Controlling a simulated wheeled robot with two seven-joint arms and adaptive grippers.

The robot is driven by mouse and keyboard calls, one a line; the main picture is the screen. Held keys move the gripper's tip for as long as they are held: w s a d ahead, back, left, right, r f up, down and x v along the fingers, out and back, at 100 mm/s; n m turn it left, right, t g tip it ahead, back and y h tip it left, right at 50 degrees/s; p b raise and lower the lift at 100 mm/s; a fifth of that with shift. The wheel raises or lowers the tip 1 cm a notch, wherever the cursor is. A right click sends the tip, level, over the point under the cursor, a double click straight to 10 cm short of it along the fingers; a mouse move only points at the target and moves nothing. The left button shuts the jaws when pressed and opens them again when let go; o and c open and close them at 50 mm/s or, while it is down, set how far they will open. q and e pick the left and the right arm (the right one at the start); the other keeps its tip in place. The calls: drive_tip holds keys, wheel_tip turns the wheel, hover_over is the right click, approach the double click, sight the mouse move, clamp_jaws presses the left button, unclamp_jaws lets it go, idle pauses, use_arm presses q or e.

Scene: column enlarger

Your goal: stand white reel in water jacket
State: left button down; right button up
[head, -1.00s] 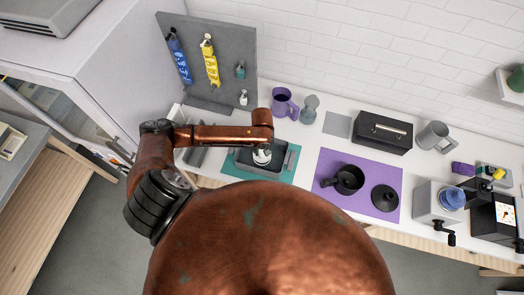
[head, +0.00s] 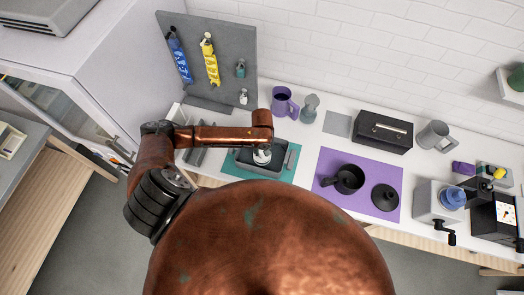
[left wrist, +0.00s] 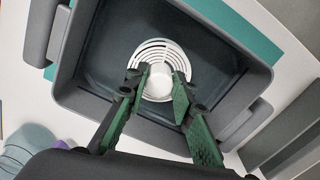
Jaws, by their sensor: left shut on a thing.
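The white reel (left wrist: 161,58), round with ringed slots, shows inside the dark grey water jacket (left wrist: 255,72), an open rectangular basin with side handles. My left gripper (left wrist: 163,80) points down into the basin, its green-padded fingers on either side of the reel's hub and shut on it. In the head view the reel (head: 262,157) is a small white disc under my left wrist, within the walls of the water jacket (head: 243,163). I cannot tell whether the reel touches the basin floor. My right gripper is not in view.
The basin stands on a teal mat (head: 290,174). A purple mug (head: 284,103) and a grey pot (head: 309,108) stand behind it. A purple mat (head: 345,204) with a black pan (head: 348,179) lies to the right. A grey pegboard (head: 218,60) rises behind left.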

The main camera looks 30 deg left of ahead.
use_arm(q)
drive_tip(key=c, duration=1.6)
unclamp_jaws()
drive_tip(key=shift+r+p, duration=0.35)
drive_tip(key=shift+r, duration=0.25)
drive_tip(key=shift+r+p, duration=0.35)
drive_tip(key=shift+r, duration=3)
